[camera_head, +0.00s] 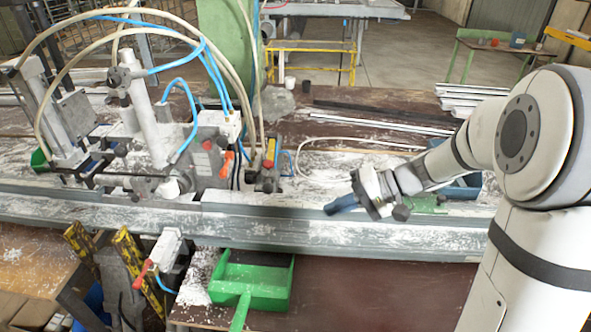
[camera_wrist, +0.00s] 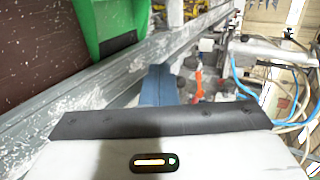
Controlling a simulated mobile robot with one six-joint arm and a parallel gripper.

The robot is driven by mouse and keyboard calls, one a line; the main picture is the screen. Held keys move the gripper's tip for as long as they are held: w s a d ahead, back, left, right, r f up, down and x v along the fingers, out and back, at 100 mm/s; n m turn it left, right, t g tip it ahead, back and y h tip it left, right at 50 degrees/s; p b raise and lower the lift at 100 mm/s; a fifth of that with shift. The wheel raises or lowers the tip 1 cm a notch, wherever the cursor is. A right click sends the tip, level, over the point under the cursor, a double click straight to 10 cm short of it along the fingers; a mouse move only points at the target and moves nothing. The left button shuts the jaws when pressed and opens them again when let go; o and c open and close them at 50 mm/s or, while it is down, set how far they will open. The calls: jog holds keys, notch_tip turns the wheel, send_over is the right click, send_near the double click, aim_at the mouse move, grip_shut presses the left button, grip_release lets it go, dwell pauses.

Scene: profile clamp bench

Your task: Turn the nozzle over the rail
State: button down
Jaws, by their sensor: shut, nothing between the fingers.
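The long grey rail (camera_head: 330,230) runs across the head view, dusted with white chips; it also shows in the wrist view (camera_wrist: 95,88). My gripper (camera_head: 333,208) is above the rail, right of the clamp unit, with its blue fingers shut and empty, pointing left. The fingers also show in the wrist view (camera_wrist: 159,72). A clamp unit (camera_head: 205,158) with blue hoses and an orange-red lever (camera_head: 226,165) stands behind the rail at left; the lever also shows in the wrist view (camera_wrist: 198,82). I cannot tell which part is the nozzle.
A green dustpan (camera_head: 255,285) lies in front of the rail; it also shows in the wrist view (camera_wrist: 112,20). A white valve with a red lever (camera_head: 150,265) hangs below the rail at left. Profiles (camera_head: 470,98) lie at the back right.

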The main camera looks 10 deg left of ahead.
jog(key=w+f+m+t+y, duration=0.2)
jog(key=w+f+t+y, duration=0.25)
jog(key=w, duration=0.75)
jog(key=shift+g+y, duration=0.25)
jog(key=shift+g, duration=0.2)
jog(key=a+p, duration=0.1)
jog(key=a, duration=0.3)
jog(key=a+p, duration=0.2)
jog(key=a, duration=0.2)
jog(key=a+f+p, duration=0.1)
jog(key=a+p, duration=0.1)
jog(key=a, duration=0.2)
jog(key=shift+w+a, duration=0.1)
jog(key=shift+a, duration=0.15)
jog(key=shift+s+a+f, duration=0.2)
jog(key=shift+s+a, duration=0.15)
jog(key=shift+a, duration=0.1)
jog(key=shift+w+f, duration=0.1)
jog(key=shift+f, duration=0.05)
